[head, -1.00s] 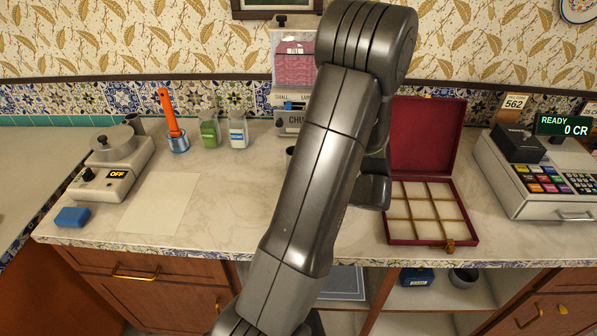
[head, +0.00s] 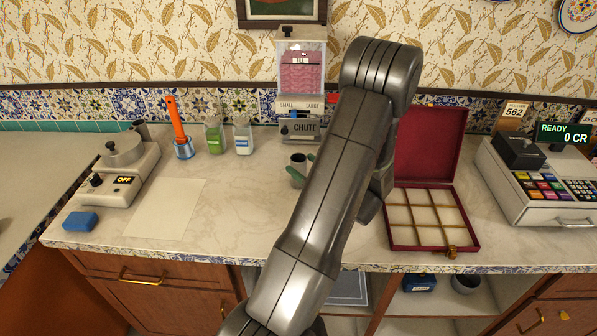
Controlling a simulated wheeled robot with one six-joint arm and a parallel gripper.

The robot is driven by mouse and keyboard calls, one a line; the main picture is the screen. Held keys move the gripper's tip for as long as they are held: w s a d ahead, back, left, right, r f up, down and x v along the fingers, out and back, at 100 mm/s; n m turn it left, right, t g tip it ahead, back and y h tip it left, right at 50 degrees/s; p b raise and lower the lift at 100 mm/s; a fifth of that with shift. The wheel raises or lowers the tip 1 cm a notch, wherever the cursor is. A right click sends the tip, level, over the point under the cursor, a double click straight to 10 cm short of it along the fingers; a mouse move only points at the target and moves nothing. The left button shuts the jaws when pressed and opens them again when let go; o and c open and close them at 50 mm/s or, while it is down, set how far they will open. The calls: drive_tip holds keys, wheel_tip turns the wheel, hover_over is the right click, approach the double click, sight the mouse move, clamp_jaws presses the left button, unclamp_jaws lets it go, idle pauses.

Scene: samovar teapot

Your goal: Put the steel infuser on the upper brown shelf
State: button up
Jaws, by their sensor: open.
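A small grey cylindrical vessel with a dark open top (head: 298,161) stands on the counter in front of the chute dispenser. It may be the steel infuser, but I cannot tell for sure. Two green fingertips of my gripper (head: 304,168) show close beside it, one in front and one to its right. My gripper is open; the rest of it is hidden behind my arm. I cannot tell whether the fingertips touch the vessel. I cannot make out an upper brown shelf; an open shelf compartment (head: 432,304) shows below the counter.
A dispenser marked CHUTE (head: 300,130) stands behind the vessel. An open red compartment box (head: 430,248) and a cash register (head: 545,200) are to the right. Two jars (head: 228,138), an orange-handled tool (head: 176,118), a hotplate (head: 120,180) and a blue block (head: 80,221) are left.

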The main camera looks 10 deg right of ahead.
sight(294, 156)
drive_tip(key=x, duration=0.1)
drive_tip(key=p+x, duration=0.1)
drive_tip(key=x, duration=0.1)
drive_tip(key=p+x, duration=0.1)
drive_tip(key=x, duration=0.1)
drive_tip(key=shift+w+d, duration=0.2)
drive_tip(key=shift+w, duration=0.05)
clamp_jaws()
drive_tip(key=shift+r, duration=0.1)
